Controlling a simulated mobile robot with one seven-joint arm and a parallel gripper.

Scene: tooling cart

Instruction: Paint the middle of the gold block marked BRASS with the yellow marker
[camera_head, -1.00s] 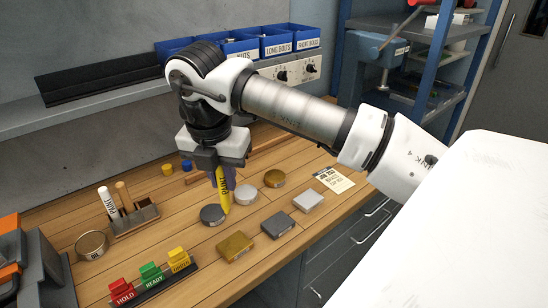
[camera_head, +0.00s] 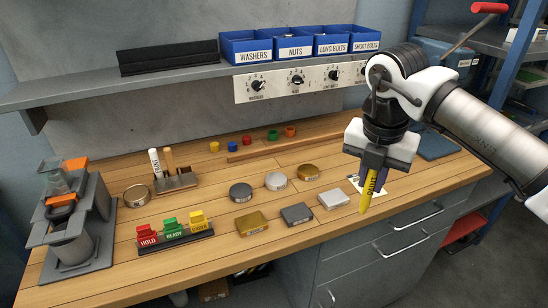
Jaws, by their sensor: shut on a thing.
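A gold square block (camera_head: 251,223) lies flat near the bench's front edge, left of a dark grey block (camera_head: 297,213) and a silver block (camera_head: 334,199). Its label is too small to read. My gripper (camera_head: 372,172) is shut on the yellow marker (camera_head: 369,192), which bears the word PAINT. It holds the marker tip down, slightly tilted, to the right of the silver block and well apart from the gold block. The marker partly hides a white printed card (camera_head: 354,183) on the bench.
Three round discs, dark (camera_head: 241,192), silver (camera_head: 276,181) and gold (camera_head: 308,172), lie behind the blocks. A wooden holder (camera_head: 177,183) with a white marker stands left. HOLD, READY and ORDER tags sit on a black stand (camera_head: 176,243). A shelf (camera_head: 120,89) runs behind.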

